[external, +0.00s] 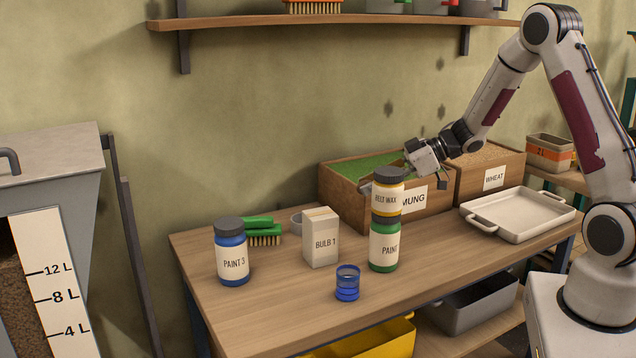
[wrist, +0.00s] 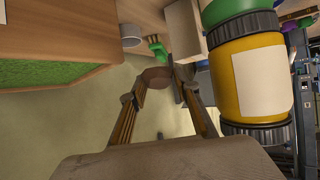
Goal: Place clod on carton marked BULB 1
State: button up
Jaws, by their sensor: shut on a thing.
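My gripper (external: 418,168) is above the front of the MUNG box, behind and just right of the BELT WAX jar. In the wrist view my gripper (wrist: 160,88) has its fingertips closed around a small brown piece, which looks like the clod (wrist: 155,76). In the external view I cannot make out the clod. The carton marked BULB 1 (external: 321,240) stands upright on the table, left of the stacked jars, its top clear. A pale carton (wrist: 184,30) that looks like it shows beyond the fingertips in the wrist view.
The BELT WAX jar (external: 388,192) stands on a green PAINT jar (external: 384,245); its yellow side (wrist: 225,80) is close right of my fingers. PAINT 3 (external: 231,258), a green brush (external: 262,232), blue cups (external: 347,285) and a white tray (external: 517,214) are also on the table.

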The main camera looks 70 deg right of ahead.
jog(key=w+a+r+n+g+y, duration=0.2)
jog(key=w+a+r+n+y, duration=0.2)
jog(key=w+a+r, duration=0.4)
jog(key=shift+w+a+n+g+y, duration=0.35)
jog(key=shift+w+a+n, duration=0.25)
jog(key=shift+a+n, duration=0.25)
jog(key=shift+f, duration=0.1)
send_over(326, 213)
jog(key=shift+d+f, duration=0.1)
jog(key=shift+f, duration=2.95)
jog(key=shift+f, duration=0.1)
jog(key=shift+f, duration=1.75)
jog(key=shift+f, duration=0.1)
jog(key=o, duration=1.1)
